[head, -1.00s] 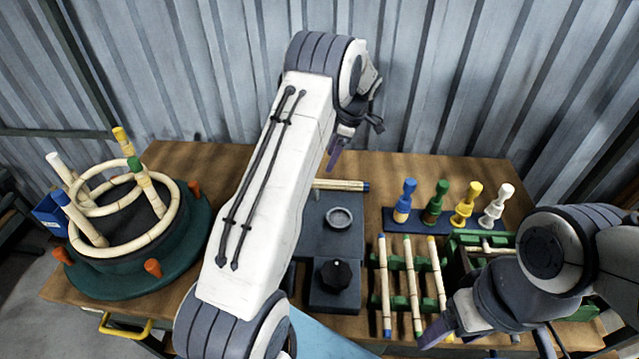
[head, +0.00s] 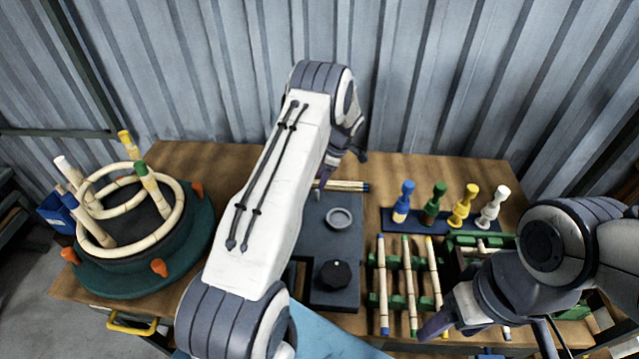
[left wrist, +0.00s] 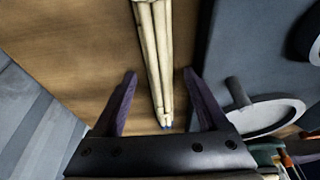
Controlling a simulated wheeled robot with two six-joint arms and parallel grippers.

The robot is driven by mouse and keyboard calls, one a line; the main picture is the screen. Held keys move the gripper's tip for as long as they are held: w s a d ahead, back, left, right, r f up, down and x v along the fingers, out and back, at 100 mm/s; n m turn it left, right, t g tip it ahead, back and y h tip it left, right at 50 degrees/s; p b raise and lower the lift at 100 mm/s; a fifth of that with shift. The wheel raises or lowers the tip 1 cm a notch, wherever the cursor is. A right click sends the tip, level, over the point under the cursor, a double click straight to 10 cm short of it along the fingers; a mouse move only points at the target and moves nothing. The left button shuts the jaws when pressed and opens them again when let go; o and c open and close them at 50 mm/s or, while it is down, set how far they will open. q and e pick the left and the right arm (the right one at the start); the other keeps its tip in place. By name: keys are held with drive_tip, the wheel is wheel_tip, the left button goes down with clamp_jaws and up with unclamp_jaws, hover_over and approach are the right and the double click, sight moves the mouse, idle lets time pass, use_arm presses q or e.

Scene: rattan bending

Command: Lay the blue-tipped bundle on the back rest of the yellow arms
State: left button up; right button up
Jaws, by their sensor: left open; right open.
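The blue-tipped bundle (head: 346,186) of pale rattan rods lies on the table's back part, behind the dark grey station. My open left gripper (head: 335,178) is low above its left part, which the arm partly hides. In the left wrist view the bundle (left wrist: 152,45) runs between the two spread fingers (left wrist: 160,80), apart from both. A yellow-tipped rod (head: 435,262) lies with a green-tipped and a blue-tipped rod across green rests (head: 399,262). I cannot tell which part is the yellow arms. My right gripper (head: 488,338) is open at the front right.
A round green stand (head: 190,245) with rattan hoops and coloured-tip posts is at the left. Blue, green, yellow and white pegs (head: 464,205) stand in a row at the back right. The grey station (head: 333,245) carries a black knob (head: 334,276) and a round cup (head: 338,218).

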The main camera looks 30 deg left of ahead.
use_arm(q)
clamp_jaws()
drive_tip(key=shift+r, duration=0.15)
